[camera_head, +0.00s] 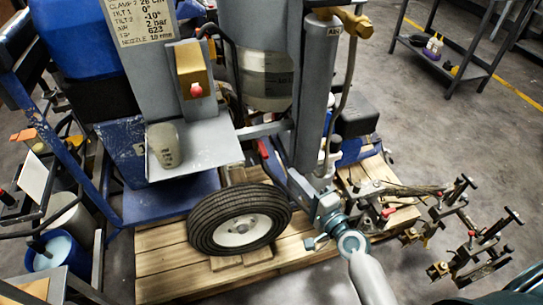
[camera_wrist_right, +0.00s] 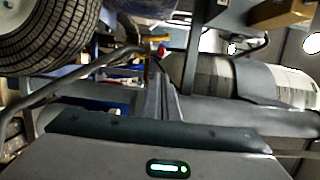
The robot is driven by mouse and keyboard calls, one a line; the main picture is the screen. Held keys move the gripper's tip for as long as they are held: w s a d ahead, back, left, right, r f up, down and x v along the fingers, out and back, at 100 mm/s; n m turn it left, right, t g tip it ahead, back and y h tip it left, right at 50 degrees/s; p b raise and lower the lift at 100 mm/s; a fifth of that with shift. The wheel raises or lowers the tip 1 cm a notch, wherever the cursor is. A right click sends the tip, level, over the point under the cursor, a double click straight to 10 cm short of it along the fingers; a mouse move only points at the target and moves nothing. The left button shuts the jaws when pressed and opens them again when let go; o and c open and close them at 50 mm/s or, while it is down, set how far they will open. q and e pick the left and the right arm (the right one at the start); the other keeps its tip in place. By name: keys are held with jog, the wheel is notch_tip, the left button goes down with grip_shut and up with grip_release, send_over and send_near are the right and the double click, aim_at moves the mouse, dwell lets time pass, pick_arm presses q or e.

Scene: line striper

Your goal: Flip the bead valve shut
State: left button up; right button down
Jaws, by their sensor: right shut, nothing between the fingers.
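The line striper stands on a wooden pallet (camera_head: 165,262), with its tyre (camera_head: 240,218) in front and a grey upright cylinder (camera_head: 314,95) at its right. A brass fitting (camera_head: 352,22) sits at the cylinder's top. A small red part (camera_head: 263,147) shows low beside the frame. I cannot tell which fitting is the bead valve. My left gripper is out of view.
A clear tank (camera_head: 265,80) and a grey tray with a cup (camera_head: 165,146) are close above and left of the tyre. Several black clamp-like parts (camera_head: 470,235) stand at the right.

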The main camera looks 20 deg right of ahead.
aim_at(261, 147)
dwell(0.3)
